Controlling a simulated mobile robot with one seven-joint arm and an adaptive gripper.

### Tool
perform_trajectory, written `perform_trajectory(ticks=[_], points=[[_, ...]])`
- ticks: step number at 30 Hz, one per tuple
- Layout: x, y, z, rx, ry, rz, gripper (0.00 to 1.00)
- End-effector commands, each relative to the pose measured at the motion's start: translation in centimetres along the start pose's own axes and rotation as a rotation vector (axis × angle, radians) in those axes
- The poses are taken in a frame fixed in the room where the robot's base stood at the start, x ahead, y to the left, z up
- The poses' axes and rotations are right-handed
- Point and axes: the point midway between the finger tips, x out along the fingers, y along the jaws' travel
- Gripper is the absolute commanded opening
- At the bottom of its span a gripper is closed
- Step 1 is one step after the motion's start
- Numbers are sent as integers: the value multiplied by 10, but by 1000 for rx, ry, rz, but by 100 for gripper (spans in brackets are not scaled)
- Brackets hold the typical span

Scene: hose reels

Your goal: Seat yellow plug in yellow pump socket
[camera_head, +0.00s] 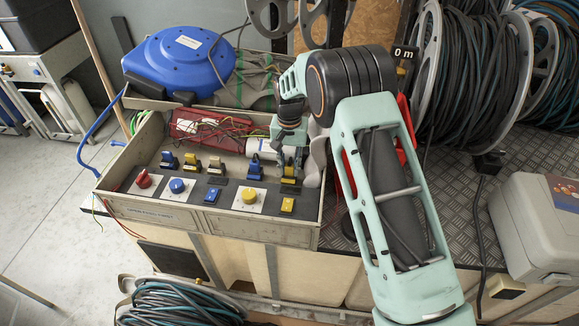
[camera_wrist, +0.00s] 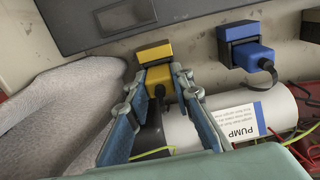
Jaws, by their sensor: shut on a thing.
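In the wrist view my gripper (camera_wrist: 160,83) is shut on the yellow plug (camera_wrist: 158,75), with one finger on each side of it. The plug is at the yellow-lidded socket (camera_wrist: 153,52) on the grey box wall, directly below the lid and seemingly touching. I cannot tell how deep it sits. In the head view my gripper (camera_head: 291,150) is above the yellow socket (camera_head: 289,175) at the right end of the panel, and my fingers largely hide the plug there. A white cylinder labelled PUMP (camera_wrist: 238,122) lies close to my right finger.
A blue plug (camera_wrist: 252,55) sits in the neighbouring blue socket (camera_wrist: 236,33). Grey cloth (camera_wrist: 62,98) lies left of my fingers. The open box (camera_head: 215,230) holds loose wires and a red part (camera_head: 205,130). A blue reel (camera_head: 178,58) stands behind.

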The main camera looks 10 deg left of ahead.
Motion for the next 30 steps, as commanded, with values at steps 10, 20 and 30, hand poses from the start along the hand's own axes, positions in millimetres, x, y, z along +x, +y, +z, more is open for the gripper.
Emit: perform_trajectory(ticks=[10,20,30], points=[[8,0,0,0,0,0,0],[17,1,2,0,-5,2,26],[17,2,3,0,-7,3,38]])
